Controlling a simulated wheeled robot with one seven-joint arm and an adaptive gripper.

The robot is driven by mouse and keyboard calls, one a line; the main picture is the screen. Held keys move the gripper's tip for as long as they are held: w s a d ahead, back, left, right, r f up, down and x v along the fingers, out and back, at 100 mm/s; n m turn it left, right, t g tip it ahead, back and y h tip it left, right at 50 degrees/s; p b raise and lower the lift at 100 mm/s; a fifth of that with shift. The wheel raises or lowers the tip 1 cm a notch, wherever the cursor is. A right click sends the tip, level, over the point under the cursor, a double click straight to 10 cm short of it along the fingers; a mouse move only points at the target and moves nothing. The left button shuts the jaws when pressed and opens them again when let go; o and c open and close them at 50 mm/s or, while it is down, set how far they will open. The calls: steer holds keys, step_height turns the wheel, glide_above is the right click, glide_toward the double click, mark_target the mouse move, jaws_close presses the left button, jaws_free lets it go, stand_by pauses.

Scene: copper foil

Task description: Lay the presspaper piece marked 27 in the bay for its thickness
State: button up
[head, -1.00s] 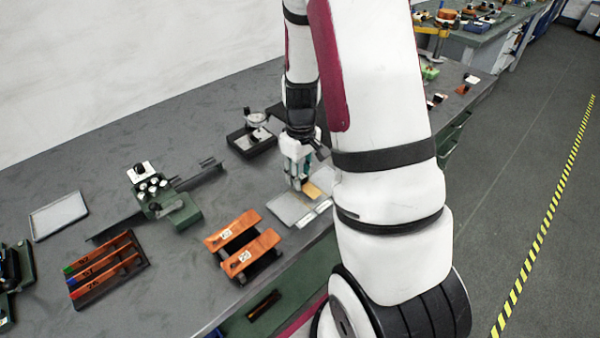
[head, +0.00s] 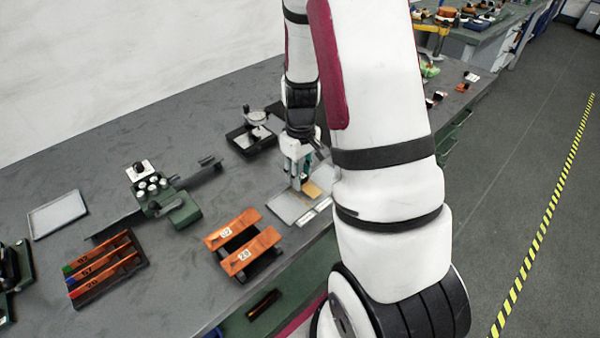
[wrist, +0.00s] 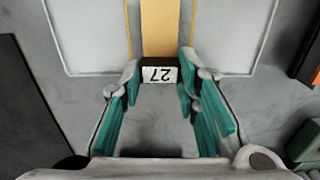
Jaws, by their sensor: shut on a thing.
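The presspaper piece marked 27 shows in the wrist view as a dark end with a white label (wrist: 160,74), its number upside down in the picture. My gripper (wrist: 162,78) is shut on this end, a finger on either side. A tan strip (wrist: 160,28) runs on past the label between two pale panels; I cannot tell whether it belongs to the piece or lies beneath it. In the head view my gripper (head: 300,186) is low over the bench beside a tan patch (head: 312,190) and a flat grey panel (head: 288,208). My arm hides the area to the right.
A dial gauge in a black tray (head: 238,140) stands behind. A green fixture (head: 180,212), a numbered orange rack (head: 82,298) and a grey tray (head: 38,232) are further left.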

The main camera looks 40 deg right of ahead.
steer(key=shift+f, duration=0.55)
stand_by(0.4)
steer(key=o, duration=0.8)
steer(key=shift+o, duration=0.2)
steer(key=shift+r, duration=0.1)
steer(key=shift+r+p, duration=0.8)
steer(key=shift+r, duration=0.65)
